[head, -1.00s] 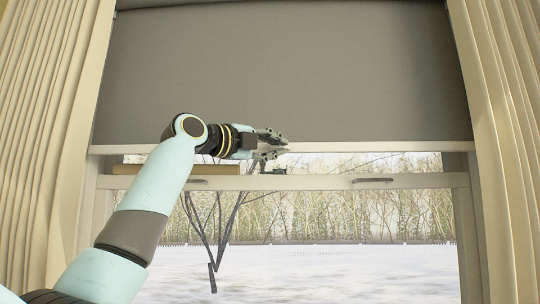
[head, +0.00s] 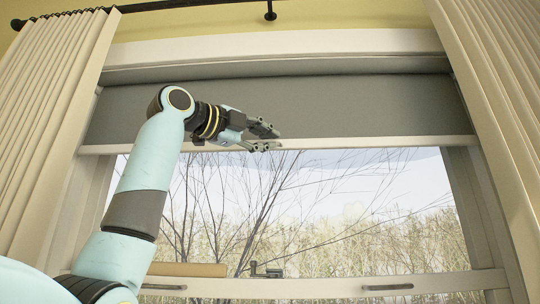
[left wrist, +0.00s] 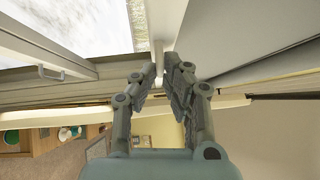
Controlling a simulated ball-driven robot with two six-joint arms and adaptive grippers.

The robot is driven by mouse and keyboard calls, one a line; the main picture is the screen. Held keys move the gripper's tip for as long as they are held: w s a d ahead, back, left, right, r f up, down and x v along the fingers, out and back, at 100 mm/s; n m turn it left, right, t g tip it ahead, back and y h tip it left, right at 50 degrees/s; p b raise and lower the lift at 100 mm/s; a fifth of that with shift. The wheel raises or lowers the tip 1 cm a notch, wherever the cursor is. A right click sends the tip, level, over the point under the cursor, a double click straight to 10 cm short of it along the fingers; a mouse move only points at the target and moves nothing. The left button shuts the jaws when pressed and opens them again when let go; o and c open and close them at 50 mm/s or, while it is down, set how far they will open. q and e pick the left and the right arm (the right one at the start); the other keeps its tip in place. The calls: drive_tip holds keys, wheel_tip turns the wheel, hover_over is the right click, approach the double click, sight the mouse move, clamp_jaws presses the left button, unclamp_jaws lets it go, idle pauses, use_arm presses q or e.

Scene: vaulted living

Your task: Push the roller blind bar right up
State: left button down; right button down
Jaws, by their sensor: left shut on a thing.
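The grey roller blind (head: 370,105) covers only a strip at the top of the window in the head view. Its pale bottom bar (head: 370,142) runs level across the opening, well below the white head frame. My left gripper (head: 265,138) is at the bar, left of its middle, and is shut on it. In the left wrist view the bar (left wrist: 156,22) runs in between the fingertips (left wrist: 158,68). The fingers hide a short piece of the bar in the head view. My right gripper is not in view.
Cream curtains (head: 55,120) hang at both sides of the window, from a dark rod (head: 140,8). A sash rail (head: 330,288) with handles and a latch (head: 265,271) crosses below. The glass between bar and rail is clear.

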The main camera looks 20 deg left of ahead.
use_arm(q)
drive_tip(key=shift+r, duration=0.1)
drive_tip(key=c, duration=1.6)
unclamp_jaws()
drive_tip(key=shift+o, duration=0.8)
drive_tip(key=v, duration=1.2)
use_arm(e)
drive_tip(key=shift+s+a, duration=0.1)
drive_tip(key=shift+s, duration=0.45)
